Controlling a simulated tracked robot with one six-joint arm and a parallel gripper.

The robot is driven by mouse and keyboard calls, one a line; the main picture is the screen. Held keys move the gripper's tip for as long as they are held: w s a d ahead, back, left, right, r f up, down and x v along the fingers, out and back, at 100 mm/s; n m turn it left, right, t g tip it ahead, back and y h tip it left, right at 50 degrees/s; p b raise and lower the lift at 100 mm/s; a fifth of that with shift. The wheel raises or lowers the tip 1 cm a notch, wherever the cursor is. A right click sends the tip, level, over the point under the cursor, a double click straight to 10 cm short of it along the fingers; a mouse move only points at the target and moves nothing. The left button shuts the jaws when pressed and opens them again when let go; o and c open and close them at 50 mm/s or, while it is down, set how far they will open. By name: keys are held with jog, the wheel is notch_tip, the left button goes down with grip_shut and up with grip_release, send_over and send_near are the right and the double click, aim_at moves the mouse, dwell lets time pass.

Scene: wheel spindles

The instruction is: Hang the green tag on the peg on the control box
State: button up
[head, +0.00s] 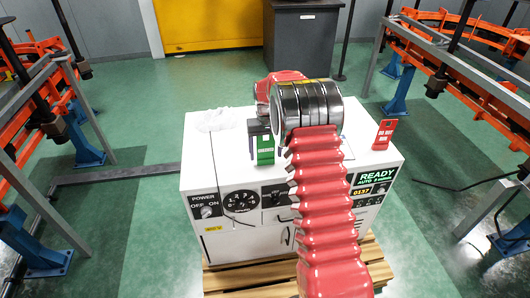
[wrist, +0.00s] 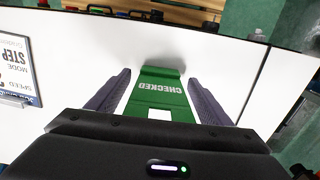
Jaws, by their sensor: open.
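The green tag (head: 265,155) shows near the middle of the control box (head: 225,150), beside the dark jaws of my gripper (head: 257,137). In the wrist view the tag (wrist: 158,98) reads CHECKED and lies between the two fingers of my gripper (wrist: 158,85). The fingers are open, with a gap between each finger and the tag's edges. The tag's lower end is hidden by the gripper body in the wrist view. I cannot make out the peg in either view.
A red tag (head: 384,135) stands at the box's right side. A pale crumpled sheet (head: 214,119) lies on the top left. The box stands on a wooden pallet (head: 235,280). Orange racks (head: 28,125) flank it on both sides. A dark cabinet (head: 303,38) stands behind.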

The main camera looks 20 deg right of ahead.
notch_tip(320, 180, up, 14)
jog(key=shift+f, duration=0.25)
jog(key=shift+s+r, duration=0.1)
jog(key=shift+r, duration=0.05)
dwell(0.7)
jog(key=s+a+r+n+t, duration=0.1)
jog(key=s+a+r, duration=0.4)
jog(key=s+r, duration=0.3)
jog(key=s+a+r+t, duration=0.2)
jog(key=s+a+r, duration=0.3)
jog(key=s, duration=0.5)
jog(key=s+a+f+t, duration=0.1)
jog(key=s+a, duration=0.1)
jog(key=s, duration=0.8)
jog(key=s+a+f+n+t, duration=0.1)
jog(key=s+a+f, duration=0.1)
jog(key=s, duration=0.8)
jog(key=shift+s+t, duration=0.25)
jog(key=shift+t, duration=0.05)
